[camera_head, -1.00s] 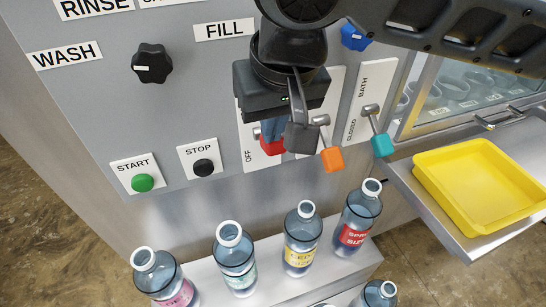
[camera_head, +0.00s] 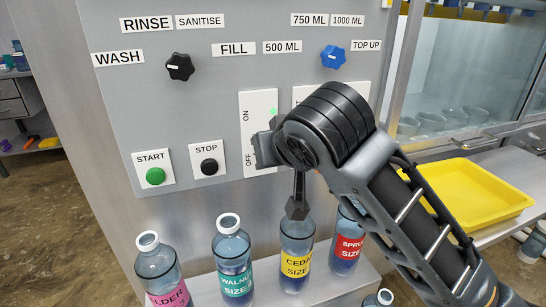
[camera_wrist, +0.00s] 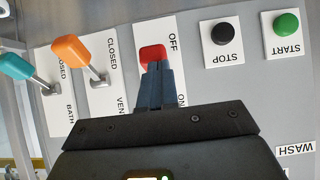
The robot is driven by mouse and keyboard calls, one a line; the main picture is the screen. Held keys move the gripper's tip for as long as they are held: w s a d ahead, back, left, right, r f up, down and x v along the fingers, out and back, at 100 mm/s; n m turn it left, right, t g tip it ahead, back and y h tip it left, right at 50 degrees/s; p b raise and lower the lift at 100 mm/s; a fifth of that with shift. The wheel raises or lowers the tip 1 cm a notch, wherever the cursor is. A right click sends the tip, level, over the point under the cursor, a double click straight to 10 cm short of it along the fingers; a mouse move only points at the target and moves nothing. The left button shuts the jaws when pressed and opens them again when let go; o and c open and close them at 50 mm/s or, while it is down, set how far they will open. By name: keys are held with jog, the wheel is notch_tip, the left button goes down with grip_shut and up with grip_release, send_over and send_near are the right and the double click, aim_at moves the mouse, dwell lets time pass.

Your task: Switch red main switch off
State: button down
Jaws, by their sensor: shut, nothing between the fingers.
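The red main switch handle (camera_wrist: 152,53) shows in the wrist view, at the OFF end of its white plate (camera_wrist: 172,85). My gripper (camera_wrist: 154,68) is shut and empty. Its fingertips are at the red handle, overlapping its edge; I cannot tell if they touch. In the head view the switch plate (camera_head: 258,105) has ON at the top and OFF at the bottom, with a green light (camera_head: 273,112) lit beside ON. My arm and hand hide the red handle there, and my fingertips are hidden too.
Orange (camera_wrist: 70,48) and teal (camera_wrist: 15,65) levers stand beside the switch. The green START button (camera_head: 155,176) and black STOP button (camera_head: 209,166) are on the other side. Labelled bottles (camera_head: 297,255) stand on a ledge below. A yellow tray (camera_head: 480,220) is at the right.

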jog(key=shift+f+t+b, duration=0.6)
jog(key=shift+f+t, duration=0.1)
jog(key=shift+t, duration=0.1)
jog(key=shift+w+a+r+p, duration=0.2)
jog(key=shift+w+r+p, duration=0.15)
jog(key=shift+w+p, duration=0.3)
jog(key=shift+s, duration=0.1)
